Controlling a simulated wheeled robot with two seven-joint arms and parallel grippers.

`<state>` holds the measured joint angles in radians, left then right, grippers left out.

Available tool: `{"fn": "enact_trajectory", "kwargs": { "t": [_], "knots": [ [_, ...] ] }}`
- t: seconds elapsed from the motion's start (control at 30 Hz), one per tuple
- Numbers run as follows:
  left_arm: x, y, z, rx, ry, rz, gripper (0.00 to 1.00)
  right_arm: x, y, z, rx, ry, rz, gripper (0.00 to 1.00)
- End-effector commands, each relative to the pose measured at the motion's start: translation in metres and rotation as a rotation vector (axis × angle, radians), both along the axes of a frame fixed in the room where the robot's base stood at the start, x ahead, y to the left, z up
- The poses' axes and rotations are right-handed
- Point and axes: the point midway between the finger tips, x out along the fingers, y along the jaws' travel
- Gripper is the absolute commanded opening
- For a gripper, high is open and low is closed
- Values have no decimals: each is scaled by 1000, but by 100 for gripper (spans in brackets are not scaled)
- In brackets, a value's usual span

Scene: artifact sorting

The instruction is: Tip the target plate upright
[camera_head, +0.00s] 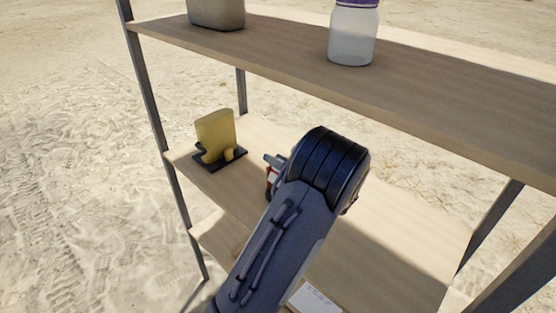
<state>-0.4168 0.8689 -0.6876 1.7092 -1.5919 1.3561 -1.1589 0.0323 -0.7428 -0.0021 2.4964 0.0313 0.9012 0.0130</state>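A yellow plate-like piece (215,137) stands nearly upright in a small black stand (222,162) at the left end of the middle shelf (400,230). I cannot tell whether this is the target plate. My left arm comes up from the bottom, and its dark wrist covers the middle of that shelf. My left gripper (273,163) shows only in part beyond the wrist, to the right of the stand and apart from it. Its fingers are mostly hidden, as is whatever lies behind the arm. A small red and white patch shows beside it; I cannot tell what it is. My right gripper is out of view.
The upper shelf (440,85) overhangs the back and right, carrying a white jar with a purple lid (353,35) and a grey-beige container (217,12). Dark metal posts (150,90) frame the rack. A white card (314,299) lies low, beside my arm. The middle shelf's right side looks clear.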

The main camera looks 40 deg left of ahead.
Motion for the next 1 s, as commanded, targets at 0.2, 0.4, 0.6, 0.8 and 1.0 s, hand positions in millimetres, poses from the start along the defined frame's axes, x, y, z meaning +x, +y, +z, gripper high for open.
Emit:
{"fn": "enact_trajectory", "kwargs": {
  "t": [0.2,0.4,0.6,0.8,1.0],
  "knots": [
    [0,0,0,0,0,0,23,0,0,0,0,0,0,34],
    [0,0,0,0,0,1,0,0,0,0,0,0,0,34],
    [-1,0,0,-2,-13,0,0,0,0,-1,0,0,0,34],
    [-4,0,0,-8,-87,1,0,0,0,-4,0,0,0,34],
    [-9,0,2,-20,-220,1,0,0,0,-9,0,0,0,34]
  ]
}}
